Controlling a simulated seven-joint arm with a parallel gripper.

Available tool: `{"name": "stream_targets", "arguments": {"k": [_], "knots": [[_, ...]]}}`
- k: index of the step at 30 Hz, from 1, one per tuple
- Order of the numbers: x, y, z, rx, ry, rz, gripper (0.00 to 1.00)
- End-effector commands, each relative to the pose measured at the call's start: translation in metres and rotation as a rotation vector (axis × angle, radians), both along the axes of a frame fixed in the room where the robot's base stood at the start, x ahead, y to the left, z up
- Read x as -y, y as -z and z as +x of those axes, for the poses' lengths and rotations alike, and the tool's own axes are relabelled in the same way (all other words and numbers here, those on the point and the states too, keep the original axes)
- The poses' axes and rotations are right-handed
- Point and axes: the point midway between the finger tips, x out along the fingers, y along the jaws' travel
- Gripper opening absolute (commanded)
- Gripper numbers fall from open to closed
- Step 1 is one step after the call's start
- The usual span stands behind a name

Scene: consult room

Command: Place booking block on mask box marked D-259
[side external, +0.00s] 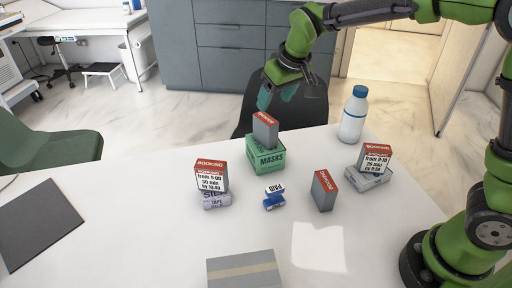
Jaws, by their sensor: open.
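A green mask box (266,161) lettered MASKS stands on the white table; I cannot read D-259 on it. A grey booking block with a red top (265,132) stands upright on it. Another booking block (324,191) stands on the table to the right. A third booking block (211,176) rests on a tape box (216,201) at left, and a fourth booking block (374,159) rests on a pale box (367,180) at right. My gripper (277,97) is open and empty, above the block on the mask box and apart from it.
A white bottle with a blue cap (352,118) stands behind at right. A small blue-and-white PAID item (274,198) lies mid-table. A grey box with a tan band (244,270) is at the front, and a dark flat pad (38,224) at left. Table between is clear.

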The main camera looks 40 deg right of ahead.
Motion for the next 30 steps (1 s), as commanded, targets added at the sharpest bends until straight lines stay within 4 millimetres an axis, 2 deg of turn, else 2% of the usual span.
{"name": "stream_targets", "arguments": {"k": [4,7,13,18,21,25,30], "knots": [[0.005,-0.014,-0.012,0.008,0.014,0.020,0.66],[0.015,-0.029,-0.036,0.027,0.046,0.066,0.66],[0.037,-0.056,-0.119,0.091,0.142,0.201,0.66],[0.045,-0.055,-0.184,0.150,0.213,0.284,0.66],[0.047,-0.049,-0.209,0.178,0.245,0.316,0.66],[0.047,-0.041,-0.227,0.198,0.269,0.336,0.66],[0.047,-0.038,-0.233,0.203,0.277,0.342,0.66]]}}
